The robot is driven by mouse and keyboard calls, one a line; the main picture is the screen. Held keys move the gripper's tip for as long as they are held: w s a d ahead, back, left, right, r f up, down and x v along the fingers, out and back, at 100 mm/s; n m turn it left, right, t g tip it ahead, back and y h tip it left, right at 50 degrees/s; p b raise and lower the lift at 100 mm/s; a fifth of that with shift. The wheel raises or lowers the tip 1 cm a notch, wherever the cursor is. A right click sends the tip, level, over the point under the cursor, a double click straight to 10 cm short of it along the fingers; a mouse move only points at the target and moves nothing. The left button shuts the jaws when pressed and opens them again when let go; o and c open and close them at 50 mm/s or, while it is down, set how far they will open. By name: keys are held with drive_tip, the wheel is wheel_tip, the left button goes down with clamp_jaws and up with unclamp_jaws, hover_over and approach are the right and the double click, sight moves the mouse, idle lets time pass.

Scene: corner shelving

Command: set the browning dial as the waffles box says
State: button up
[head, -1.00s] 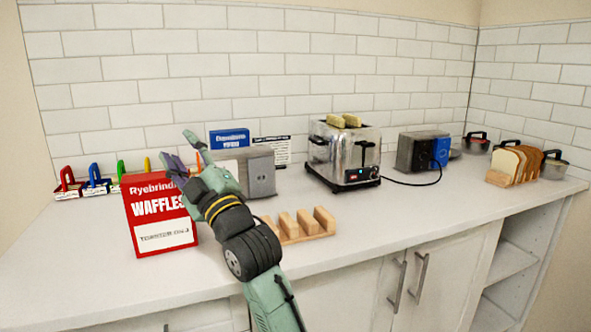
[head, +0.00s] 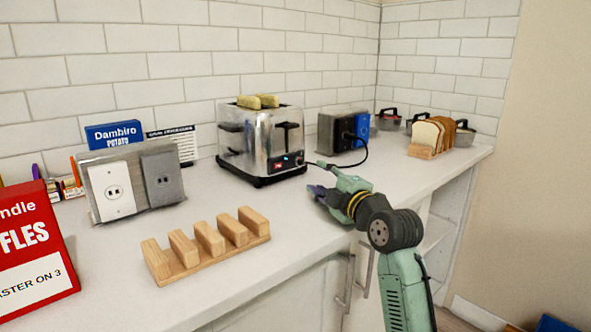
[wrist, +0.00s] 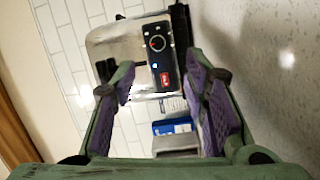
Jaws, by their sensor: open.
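The red waffles box (head: 30,245) stands at the left edge of the head view, partly cut off; its white label reads "...ASTER ON 3". The silver toaster (head: 260,142) stands against the back wall with two pale slices in its top. Its black control panel carries a round browning dial (wrist: 157,43) with a pale ring and a small red mark; the dial's number cannot be read. My gripper (head: 320,180) is open and empty, in front and to the right of the toaster. In the wrist view my gripper (wrist: 160,78) faces the panel, with the dial beyond its fingers.
A wooden rack (head: 207,246) lies empty on the counter, left of my arm. A grey outlet block (head: 130,180) and a blue Dambiro box (head: 113,135) stand left of the toaster. A dark outlet box (head: 335,135) takes the toaster's cord (head: 363,158). Bread slices (head: 430,136) stand at the right.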

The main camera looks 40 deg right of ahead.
sight(300, 162)
drive_tip(key=w, duration=0.2)
drive_tip(key=w+d+p, duration=0.1)
drive_tip(key=w, duration=0.2)
drive_tip(key=w+p, duration=0.1)
drive_tip(key=w, duration=0.2)
drive_tip(key=shift+w+d+r, duration=0.15)
drive_tip(key=shift+d+r, duration=0.1)
drive_tip(key=shift+r, duration=0.05)
drive_tip(key=shift+w+d+f+p, duration=0.15)
drive_tip(key=shift+w+p, duration=0.25)
drive_tip(key=shift+w, duration=0.35)
drive_tip(key=shift+c, duration=0.2)
clamp_jaws()
